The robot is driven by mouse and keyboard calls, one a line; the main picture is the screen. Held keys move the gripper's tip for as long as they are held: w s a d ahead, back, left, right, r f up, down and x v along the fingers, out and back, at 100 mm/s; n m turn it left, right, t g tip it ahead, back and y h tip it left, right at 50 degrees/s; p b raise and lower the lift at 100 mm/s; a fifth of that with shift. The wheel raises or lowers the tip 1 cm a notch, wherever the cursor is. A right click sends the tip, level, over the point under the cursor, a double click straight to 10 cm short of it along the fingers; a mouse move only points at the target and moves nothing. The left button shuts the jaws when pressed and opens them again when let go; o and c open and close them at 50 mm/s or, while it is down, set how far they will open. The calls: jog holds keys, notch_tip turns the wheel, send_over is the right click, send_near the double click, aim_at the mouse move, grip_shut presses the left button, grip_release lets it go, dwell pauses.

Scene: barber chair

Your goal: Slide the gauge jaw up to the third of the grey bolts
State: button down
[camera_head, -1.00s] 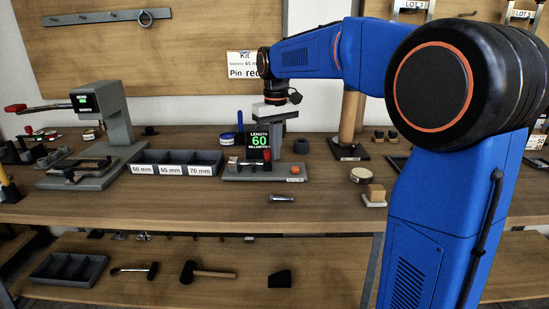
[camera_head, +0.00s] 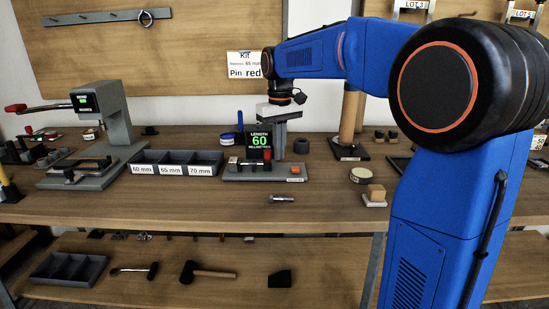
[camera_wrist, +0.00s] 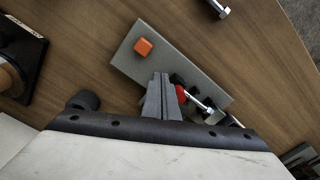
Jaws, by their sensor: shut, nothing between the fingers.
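The length gauge has a grey base plate (camera_head: 238,175) and a black display (camera_head: 259,142) reading 60 millimetres. An orange button (camera_wrist: 143,46) sits on the plate's far end in the wrist view. A red part (camera_wrist: 181,93), perhaps the jaw, stands beside my fingers, against a grey bolt (camera_wrist: 201,103) lying on the gauge. My gripper (camera_wrist: 161,78) is shut and empty, pointing down over the plate close to the red part. Whether it touches is unclear. Another grey bolt (camera_head: 281,198) lies on the bench in front of the gauge; it also shows in the wrist view (camera_wrist: 220,9).
A grey tray (camera_head: 172,170) labelled 60, 65 and 70 mm stands left of the gauge. A lever press (camera_head: 115,115) stands further left. A wooden post on a black base (camera_head: 347,152) and a wooden block (camera_head: 376,193) are to the right. The bench front is mostly clear.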

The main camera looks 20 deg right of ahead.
notch_tip(320, 180, up, 8)
dwell(0.9)
dwell(0.3)
